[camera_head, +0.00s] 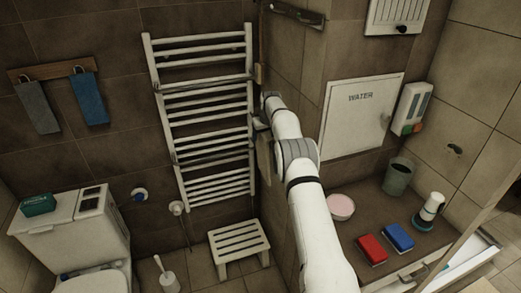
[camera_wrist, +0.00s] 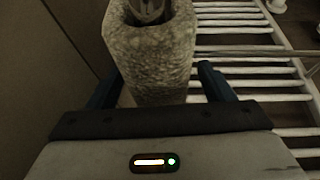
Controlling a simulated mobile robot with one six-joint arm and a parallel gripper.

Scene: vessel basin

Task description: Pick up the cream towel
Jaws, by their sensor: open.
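The cream towel (camera_wrist: 160,62) fills the upper middle of the wrist view, a thick mottled roll or fold with an opening at its top. My gripper (camera_wrist: 160,72) is open, with one dark finger on each side of the towel's lower part. I cannot tell whether either finger touches it. In the head view, a beige strip of what looks like the towel (camera_head: 264,158) shows beside my arm at the wall corner. My arm hides most of it and the gripper's fingers there.
A white ladder radiator (camera_head: 208,128) stands just left of my arm, with a white stool (camera_head: 238,243) below. Grey (camera_head: 38,106) and blue (camera_head: 89,98) towels hang far left.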

